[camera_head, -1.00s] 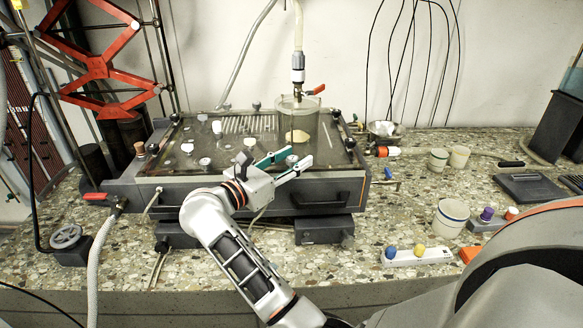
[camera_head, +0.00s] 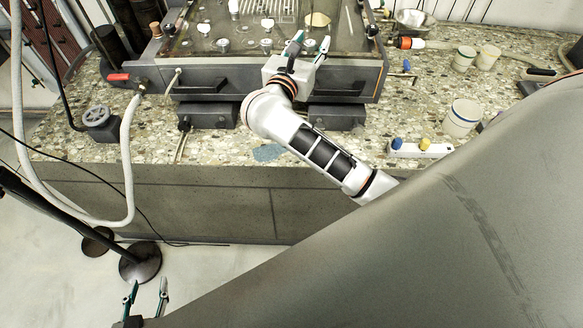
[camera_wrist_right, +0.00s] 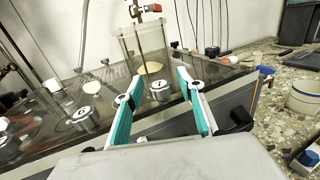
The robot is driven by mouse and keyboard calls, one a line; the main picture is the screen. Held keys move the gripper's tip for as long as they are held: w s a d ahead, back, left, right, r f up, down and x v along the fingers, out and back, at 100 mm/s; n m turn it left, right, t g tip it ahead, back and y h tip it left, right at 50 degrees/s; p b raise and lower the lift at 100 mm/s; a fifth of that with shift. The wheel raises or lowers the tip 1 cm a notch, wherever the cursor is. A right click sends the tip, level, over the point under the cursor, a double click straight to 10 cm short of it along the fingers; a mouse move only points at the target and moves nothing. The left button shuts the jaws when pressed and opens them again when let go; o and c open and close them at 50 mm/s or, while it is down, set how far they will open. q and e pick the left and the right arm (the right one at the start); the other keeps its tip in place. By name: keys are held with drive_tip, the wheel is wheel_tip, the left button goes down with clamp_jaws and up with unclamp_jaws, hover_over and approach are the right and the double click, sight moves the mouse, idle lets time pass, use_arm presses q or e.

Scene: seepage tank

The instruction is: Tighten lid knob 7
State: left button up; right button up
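The seepage tank's lid (camera_head: 340,25) carries several round silvery knobs. In the right wrist view, numbered discs show on knobs such as one at left (camera_wrist_right: 83,117) and one between my fingers (camera_wrist_right: 160,90). The numbers are too small to read surely, so I cannot tell which is knob 7. My right gripper (camera_head: 312,42) is open and empty at the lid's front edge, right of centre. Its fingers (camera_wrist_right: 160,80) stand apart either side of the middle knob in the wrist picture; contact is not clear. My left gripper (camera_head: 146,294) is open and empty, low over the floor at bottom left.
A clear vessel (camera_wrist_right: 150,48) stands behind the knobs. Right of the tank are a white cup (camera_head: 461,118), a power strip (camera_head: 420,149) and a metal bowl (camera_head: 412,20). A red-handled valve (camera_head: 120,77) and grey hose (camera_head: 127,150) are at left. A stand base (camera_head: 140,262) is on the floor.

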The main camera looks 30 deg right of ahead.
drive_tip(key=shift+n+t+y, duration=1.5)
drive_tip(key=shift+t+y, duration=0.1)
